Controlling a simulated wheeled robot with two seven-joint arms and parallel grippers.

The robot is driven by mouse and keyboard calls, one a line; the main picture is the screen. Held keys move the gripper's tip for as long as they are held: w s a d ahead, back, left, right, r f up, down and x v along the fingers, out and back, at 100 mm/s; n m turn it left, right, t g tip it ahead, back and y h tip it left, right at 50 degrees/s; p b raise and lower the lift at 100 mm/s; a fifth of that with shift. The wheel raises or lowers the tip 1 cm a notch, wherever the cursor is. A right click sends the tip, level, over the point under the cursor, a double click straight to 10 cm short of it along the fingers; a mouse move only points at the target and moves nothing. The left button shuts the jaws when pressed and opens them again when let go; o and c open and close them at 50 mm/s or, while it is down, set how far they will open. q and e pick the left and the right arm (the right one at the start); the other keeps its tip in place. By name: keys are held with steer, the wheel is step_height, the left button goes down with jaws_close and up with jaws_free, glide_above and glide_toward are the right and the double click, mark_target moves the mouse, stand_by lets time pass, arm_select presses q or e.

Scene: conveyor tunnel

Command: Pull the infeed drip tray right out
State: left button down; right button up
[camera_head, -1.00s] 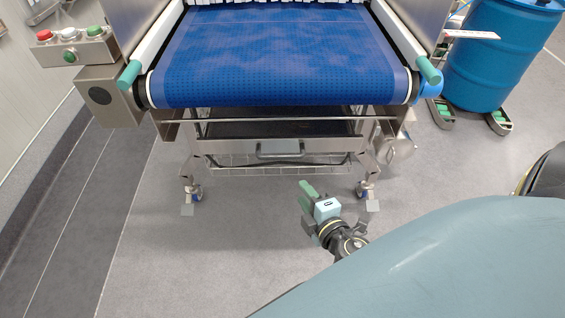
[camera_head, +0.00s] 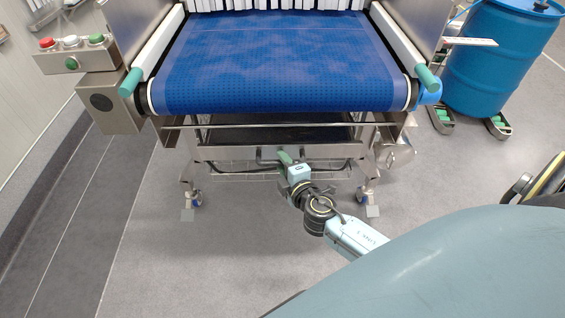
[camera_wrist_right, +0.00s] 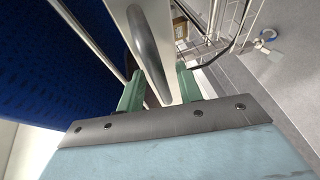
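The infeed drip tray (camera_head: 225,153) sits under the blue belt, its steel front plate facing me and its dark inside showing behind. Its bar handle (camera_head: 262,156) is partly hidden by my right gripper (camera_head: 286,160). In the right wrist view the green fingers (camera_wrist_right: 160,90) stand apart, one on each side of the pale front plate (camera_wrist_right: 158,50) and the dark curved handle (camera_wrist_right: 144,42). The gripper is open, with the handle close to the fingers; I cannot tell whether they touch it. My left gripper is not in view.
The blue conveyor belt (camera_head: 275,65) hangs over the tray. A wire rack (camera_head: 235,173) is below it, between castored legs (camera_head: 193,195). A blue drum (camera_head: 497,60) stands at the right, a button box (camera_head: 75,55) at the left. The floor in front is clear.

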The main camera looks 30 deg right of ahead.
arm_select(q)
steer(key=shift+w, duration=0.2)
arm_select(e)
steer(key=shift+w, duration=0.3)
steer(key=shift+c, duration=0.5)
jaws_close()
